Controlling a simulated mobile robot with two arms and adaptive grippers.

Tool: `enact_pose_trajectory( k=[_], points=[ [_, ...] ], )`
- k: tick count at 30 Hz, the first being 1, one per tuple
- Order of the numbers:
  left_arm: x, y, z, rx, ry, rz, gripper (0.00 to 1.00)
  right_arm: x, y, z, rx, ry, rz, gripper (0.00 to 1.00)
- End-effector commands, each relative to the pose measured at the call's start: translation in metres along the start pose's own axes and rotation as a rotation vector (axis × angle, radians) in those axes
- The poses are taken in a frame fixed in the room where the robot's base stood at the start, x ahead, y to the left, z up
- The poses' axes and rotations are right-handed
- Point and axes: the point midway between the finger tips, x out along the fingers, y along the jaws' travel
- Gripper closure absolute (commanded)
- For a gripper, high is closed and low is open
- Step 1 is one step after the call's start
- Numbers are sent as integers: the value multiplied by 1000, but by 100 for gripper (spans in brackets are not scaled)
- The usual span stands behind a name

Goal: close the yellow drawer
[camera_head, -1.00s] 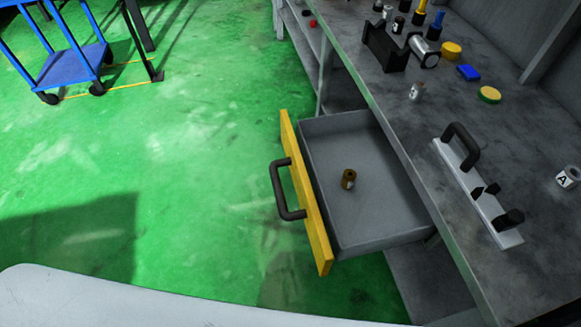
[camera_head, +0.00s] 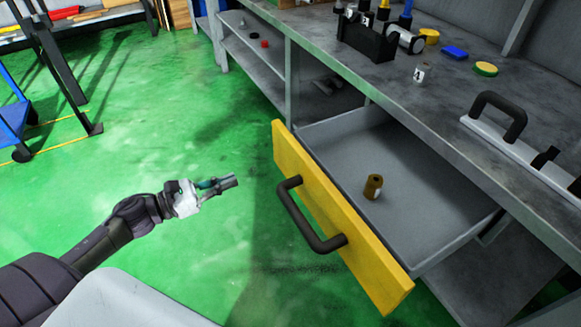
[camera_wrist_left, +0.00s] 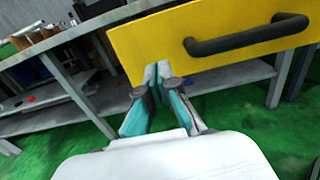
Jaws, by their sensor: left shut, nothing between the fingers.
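The yellow drawer front (camera_head: 293,155) stands out from the grey workbench, so the drawer is open. It has a black bar handle (camera_head: 305,222). Inside the grey drawer box lies a small brown cylinder (camera_head: 373,187). My left gripper (camera_head: 230,181) is shut and empty, to the left of the drawer front and apart from it in the head view. In the left wrist view the yellow front (camera_wrist_left: 150,40) and its handle (camera_wrist_left: 250,36) are ahead, with the shut fingertips (camera_wrist_left: 157,72) near the panel's lower left part; I cannot tell the exact gap. My right gripper is not in view.
The workbench top (camera_head: 450,120) holds a black block (camera_head: 365,38), a small labelled cylinder (camera_head: 421,73), a blue piece (camera_head: 454,52) and a fixture with a black handle (camera_head: 500,115). A blue cart (camera_head: 15,115) stands at left. The green floor before the drawer is clear.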

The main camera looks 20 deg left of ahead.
Motion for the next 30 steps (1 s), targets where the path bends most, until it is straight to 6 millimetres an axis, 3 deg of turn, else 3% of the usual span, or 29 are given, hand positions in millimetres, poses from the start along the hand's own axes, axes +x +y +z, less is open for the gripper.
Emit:
enact_pose_trajectory(
  k=[5,18,24,30],
  points=[
    [22,0,3,9,-4,-4,100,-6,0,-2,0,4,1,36],
    [112,1,3,3,-5,0,100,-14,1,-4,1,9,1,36],
    [133,1,2,1,-3,1,100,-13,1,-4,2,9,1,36],
    [138,1,1,0,-1,2,100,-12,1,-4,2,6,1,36]
  ],
)
